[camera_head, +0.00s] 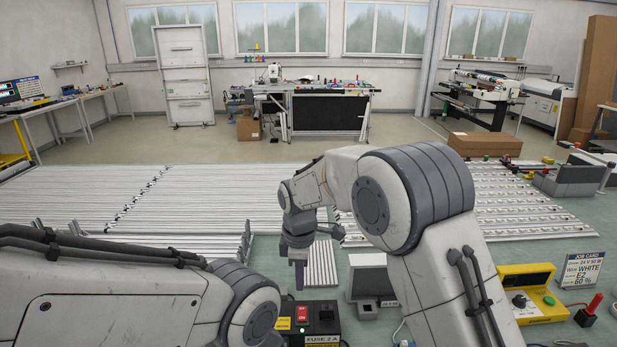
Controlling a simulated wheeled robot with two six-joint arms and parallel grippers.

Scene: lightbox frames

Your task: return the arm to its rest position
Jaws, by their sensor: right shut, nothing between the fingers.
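My right arm (418,205) rises from the bottom right and bends over toward the middle of the view. My right gripper (299,275) points down at the arm's end and is shut and empty. It shows just above and behind a black box with a red switch (302,315), labelled FUSE 2 A; I cannot tell the gap between them. My left arm (110,295) lies low across the bottom left. Its gripper is not in view.
Rows of aluminium profiles (225,190) cover the bench behind the arms. A grey device (368,277) stands right of the gripper. A yellow box (528,290) and a job card (581,271) stand at the right.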

